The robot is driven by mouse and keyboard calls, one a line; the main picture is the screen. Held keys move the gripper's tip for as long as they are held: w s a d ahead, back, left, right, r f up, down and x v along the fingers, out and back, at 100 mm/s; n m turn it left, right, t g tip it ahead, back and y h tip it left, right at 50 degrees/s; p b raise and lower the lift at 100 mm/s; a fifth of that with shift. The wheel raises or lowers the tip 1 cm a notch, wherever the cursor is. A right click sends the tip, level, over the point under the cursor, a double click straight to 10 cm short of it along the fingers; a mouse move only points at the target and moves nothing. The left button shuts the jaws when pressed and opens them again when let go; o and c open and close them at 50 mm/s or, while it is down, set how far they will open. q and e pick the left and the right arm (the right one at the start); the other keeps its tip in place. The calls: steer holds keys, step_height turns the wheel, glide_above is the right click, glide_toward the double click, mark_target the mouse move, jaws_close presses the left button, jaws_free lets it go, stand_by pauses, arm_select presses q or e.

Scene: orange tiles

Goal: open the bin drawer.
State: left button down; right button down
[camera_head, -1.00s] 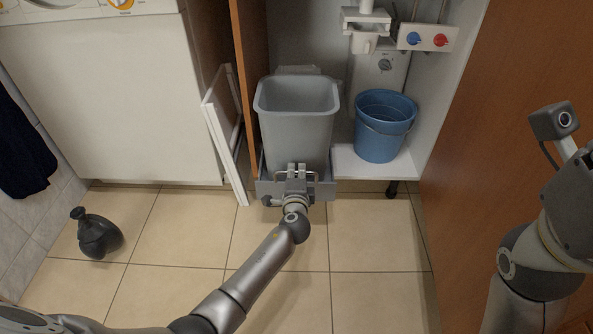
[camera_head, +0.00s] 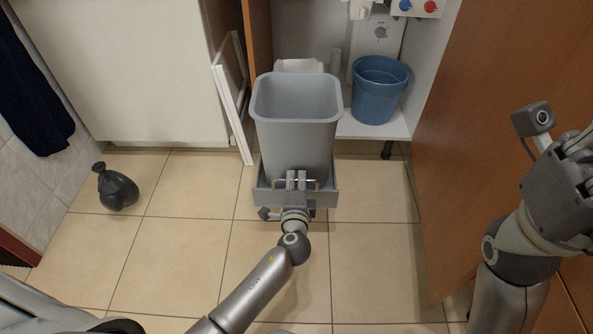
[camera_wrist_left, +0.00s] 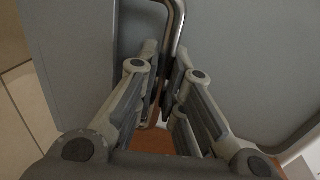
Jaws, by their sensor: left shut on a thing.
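The bin drawer (camera_head: 328,199) is a low grey tray that stands pulled out from the open cabinet. A tall grey bin (camera_head: 292,135) sits upright in it. A thin metal bar handle (camera_head: 279,182) is on the drawer's front. My left gripper (camera_head: 297,180) is shut on this handle, with its arm reaching up from below. In the left wrist view, the gripper fingers (camera_wrist_left: 165,85) close around the bent metal handle (camera_wrist_left: 178,22) in front of the grey drawer. Part of my right gripper (camera_head: 580,148) shows at the right edge; its fingertips are not clear.
A blue bucket (camera_head: 379,95) stands on the white cabinet shelf (camera_head: 362,130). A white framed panel (camera_head: 232,95) leans left of the drawer. A brown door (camera_head: 455,160) stands at right. The tiles before the drawer are clear.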

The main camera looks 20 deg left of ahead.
arm_select(q)
steer(key=shift+s+d, duration=0.15)
steer(key=shift+s, duration=0.15)
steer(key=c, duration=1.5)
jaws_free()
steer(key=shift+s, duration=0.1)
steer(key=v, duration=1.1)
steer(key=shift+s+d+r, duration=0.1)
steer(key=shift+s+d, duration=0.05)
steer(key=shift+s, duration=0.2)
